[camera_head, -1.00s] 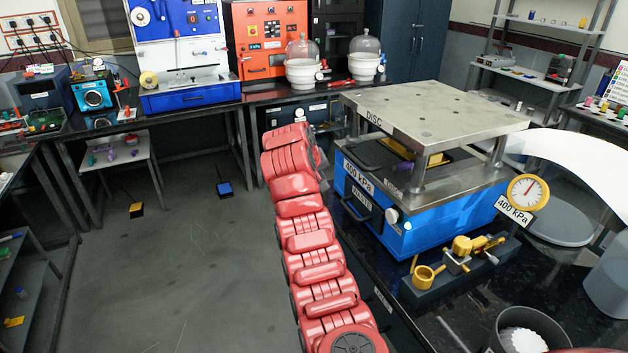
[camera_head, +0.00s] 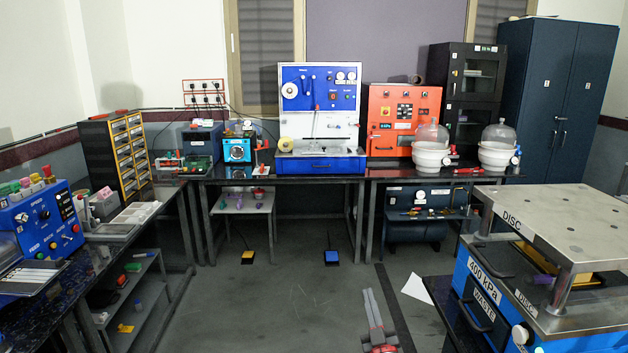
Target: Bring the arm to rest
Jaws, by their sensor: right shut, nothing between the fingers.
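My right gripper (camera_head: 370,296) shows at the bottom edge, right of centre. Its two long grey fingers point away from me and lie close together, shut with nothing held. A bit of my red arm (camera_head: 382,348) shows behind the fingers; the rest of the arm is below the picture. The gripper appears over the open floor, left of the blue press, and touches nothing that I can see. My left gripper is not in view.
A blue disc press (camera_head: 595,300) with a steel top plate (camera_head: 545,220) stands at the right. A white sheet (camera_head: 416,288) lies beside it. Benches line the back and left, with a blue console (camera_head: 40,222) at left. The grey floor (camera_head: 270,310) in the middle is clear.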

